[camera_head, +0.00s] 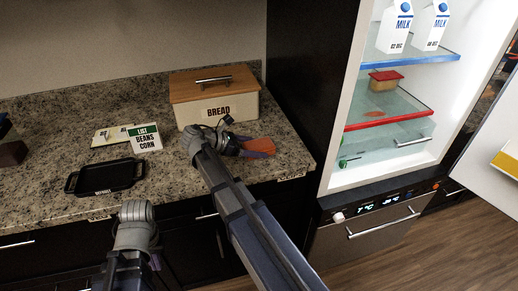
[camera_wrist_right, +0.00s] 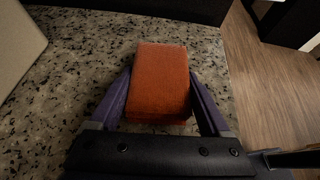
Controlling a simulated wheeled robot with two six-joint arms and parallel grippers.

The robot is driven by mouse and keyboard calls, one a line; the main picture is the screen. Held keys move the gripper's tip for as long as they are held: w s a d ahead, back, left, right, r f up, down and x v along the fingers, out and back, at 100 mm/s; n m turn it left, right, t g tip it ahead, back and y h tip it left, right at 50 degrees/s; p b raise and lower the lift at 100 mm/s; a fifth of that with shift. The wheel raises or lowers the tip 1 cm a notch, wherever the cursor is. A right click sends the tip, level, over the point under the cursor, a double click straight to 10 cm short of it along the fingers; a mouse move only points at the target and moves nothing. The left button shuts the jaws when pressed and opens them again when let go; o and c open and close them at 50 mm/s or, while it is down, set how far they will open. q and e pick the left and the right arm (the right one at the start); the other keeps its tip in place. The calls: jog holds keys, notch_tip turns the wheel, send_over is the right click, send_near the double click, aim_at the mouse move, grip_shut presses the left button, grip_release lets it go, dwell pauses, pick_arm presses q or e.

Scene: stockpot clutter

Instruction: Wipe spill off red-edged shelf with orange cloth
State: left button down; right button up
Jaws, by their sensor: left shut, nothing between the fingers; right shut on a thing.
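The orange cloth (camera_head: 264,146) is a folded block at the counter's right end. My right gripper (camera_head: 245,147) is shut on it; in the right wrist view the cloth (camera_wrist_right: 160,80) sits between the purple fingers, over the granite. I cannot tell whether it touches the counter. The red-edged shelf (camera_head: 410,118) is glass, inside the open fridge at right. A small orange-red spill (camera_head: 375,113) shows on its left part. My left gripper (camera_head: 155,262) is low at the counter's front, mostly hidden behind its own arm; it is shut and empty.
A tan container with a red lid (camera_head: 385,80) stands at the back of the red-edged shelf. Milk cartons (camera_head: 395,28) stand on the blue-edged shelf (camera_head: 430,57) above. A bread box (camera_head: 215,100), list cards (camera_head: 145,138) and a black tray (camera_head: 105,176) occupy the counter. The fridge door (camera_head: 500,150) is open.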

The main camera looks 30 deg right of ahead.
aim_at(255, 145)
jog(key=shift+r+p, duration=3.1)
jog(key=shift+f, duration=0.1)
